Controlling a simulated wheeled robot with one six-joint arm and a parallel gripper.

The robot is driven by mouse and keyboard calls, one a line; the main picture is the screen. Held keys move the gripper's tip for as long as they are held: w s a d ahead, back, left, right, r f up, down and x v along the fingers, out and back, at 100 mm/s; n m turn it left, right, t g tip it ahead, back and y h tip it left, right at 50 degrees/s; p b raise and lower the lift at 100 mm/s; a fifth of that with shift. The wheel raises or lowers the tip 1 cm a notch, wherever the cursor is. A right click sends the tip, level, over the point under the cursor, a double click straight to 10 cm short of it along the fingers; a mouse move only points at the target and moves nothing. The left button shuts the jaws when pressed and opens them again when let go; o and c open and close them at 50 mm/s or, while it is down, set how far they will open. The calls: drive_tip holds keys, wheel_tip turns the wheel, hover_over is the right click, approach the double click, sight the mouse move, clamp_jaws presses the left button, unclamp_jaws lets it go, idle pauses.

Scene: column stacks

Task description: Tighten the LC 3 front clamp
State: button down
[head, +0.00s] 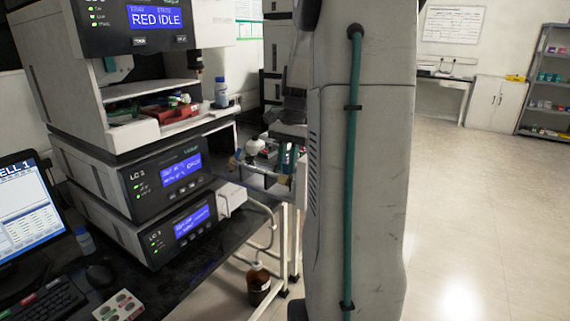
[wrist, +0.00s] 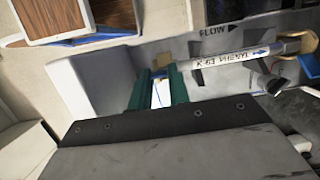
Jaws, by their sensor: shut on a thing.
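My gripper (wrist: 160,88) has its two green fingers closed around a tan clamp block at one end of a white labelled column (wrist: 240,56). The clamp (wrist: 162,61) shows just past the fingertips, with a pale, bluish part between the fingers. A second tan clamp (wrist: 308,66) holds the column's other end. In the head view, my gripper (head: 289,158) is at the near end of the column, beside the stack; my arm hides part of this area. The lower stack modules (head: 178,232) have blue displays; the lowest label looks like LC 3.
A monitor (head: 28,215), keyboard (head: 40,305) and mouse (head: 99,275) stand on the dark bench at left. A brown bottle (head: 259,285) stands below beside a white frame. A blue-capped bottle (head: 221,93) stands on the stack. Open floor (head: 480,190) lies at right.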

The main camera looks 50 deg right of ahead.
drive_tip(key=c, duration=1.3)
unclamp_jaws()
drive_tip(key=shift+v, duration=3.9)
